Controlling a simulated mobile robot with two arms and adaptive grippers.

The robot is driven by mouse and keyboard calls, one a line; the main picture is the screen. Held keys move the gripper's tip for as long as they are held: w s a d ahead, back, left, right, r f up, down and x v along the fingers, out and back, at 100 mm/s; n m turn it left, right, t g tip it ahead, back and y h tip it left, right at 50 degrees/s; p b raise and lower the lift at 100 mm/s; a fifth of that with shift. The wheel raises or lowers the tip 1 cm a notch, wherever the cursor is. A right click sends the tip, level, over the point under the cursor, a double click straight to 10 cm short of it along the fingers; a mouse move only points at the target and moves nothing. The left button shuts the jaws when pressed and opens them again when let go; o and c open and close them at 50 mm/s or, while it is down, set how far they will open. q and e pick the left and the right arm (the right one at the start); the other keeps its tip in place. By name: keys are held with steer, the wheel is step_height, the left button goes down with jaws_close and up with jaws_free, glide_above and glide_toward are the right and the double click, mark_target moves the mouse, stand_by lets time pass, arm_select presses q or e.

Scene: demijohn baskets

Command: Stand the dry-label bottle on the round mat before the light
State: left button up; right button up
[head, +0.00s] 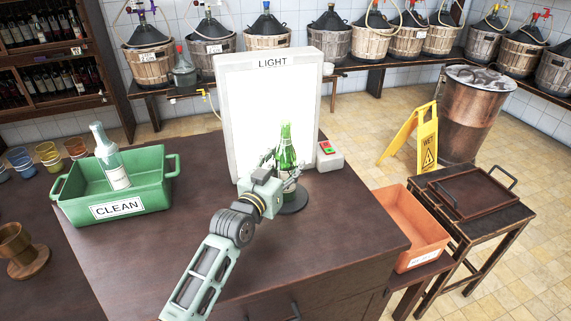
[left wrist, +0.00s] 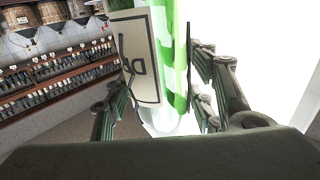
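A green bottle (head: 286,146) stands upright over the dark round mat (head: 293,206) before the lit panel; whether its base touches the mat is hidden by my gripper. In the left wrist view its cream label (left wrist: 143,60) shows a letter like D, partly covered by a finger. My left gripper (head: 283,178) has its fingers on both sides of the bottle, with the pads against it and no clear gap. The light (head: 247,112) is a white framed panel marked LIGHT, just behind the bottle. My right gripper is not in view.
A green CLEAN tub (head: 150,195) at the left holds a pale bottle (head: 109,157). A switch box (head: 327,158) sits right of the light. An orange bin (head: 412,226) and a stool with a tray (head: 475,192) stand beyond the right edge. The front tabletop is clear.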

arm_select(q)
steer(key=shift+o, duration=0.9)
steer(key=shift+r, duration=0.15)
steer(key=shift+s, duration=0.15)
steer(key=v, duration=1.2)
steer(key=shift+b, duration=0.3)
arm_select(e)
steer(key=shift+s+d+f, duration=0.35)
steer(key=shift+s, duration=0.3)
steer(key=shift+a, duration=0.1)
